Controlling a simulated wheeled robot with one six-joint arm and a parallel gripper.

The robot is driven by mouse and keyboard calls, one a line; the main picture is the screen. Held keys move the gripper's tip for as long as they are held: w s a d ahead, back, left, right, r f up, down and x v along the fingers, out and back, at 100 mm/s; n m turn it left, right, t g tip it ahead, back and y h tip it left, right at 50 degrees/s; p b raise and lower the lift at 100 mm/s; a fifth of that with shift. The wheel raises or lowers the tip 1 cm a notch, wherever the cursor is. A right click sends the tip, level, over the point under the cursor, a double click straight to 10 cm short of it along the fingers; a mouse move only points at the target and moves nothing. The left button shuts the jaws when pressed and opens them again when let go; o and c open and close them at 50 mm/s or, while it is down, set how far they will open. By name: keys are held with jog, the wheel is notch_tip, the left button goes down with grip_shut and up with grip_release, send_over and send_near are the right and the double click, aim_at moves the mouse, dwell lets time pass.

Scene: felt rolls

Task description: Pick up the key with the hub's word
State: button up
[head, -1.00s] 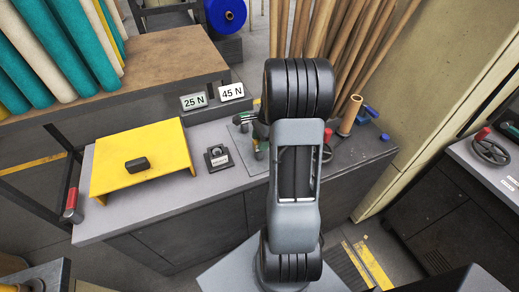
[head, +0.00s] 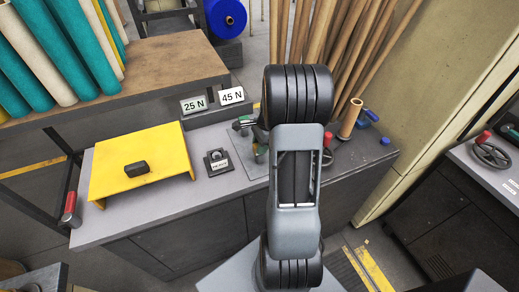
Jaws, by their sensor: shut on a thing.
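A small black hub-like block (head: 218,161) with a pale label stands on the grey bench; its word is too small to read. My arm covers much of the bench right of it. My gripper (head: 244,125) shows only in part at the left side of my arm, above the bench. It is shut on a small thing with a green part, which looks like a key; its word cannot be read. A greenish and tan piece shows just below, partly hidden by my arm.
A yellow stand (head: 140,165) with a black block (head: 136,169) is at the bench's left. A cardboard tube (head: 350,118) and red knob (head: 327,138) are at the right.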

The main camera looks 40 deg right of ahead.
jog(key=shift+r+p, duration=0.3)
jog(key=shift+r+p, duration=0.6)
jog(key=shift+r, duration=0.1)
jog(key=shift+r, duration=0.15)
jog(key=shift+r+p, duration=2.05)
jog(key=shift+r, duration=0.3)
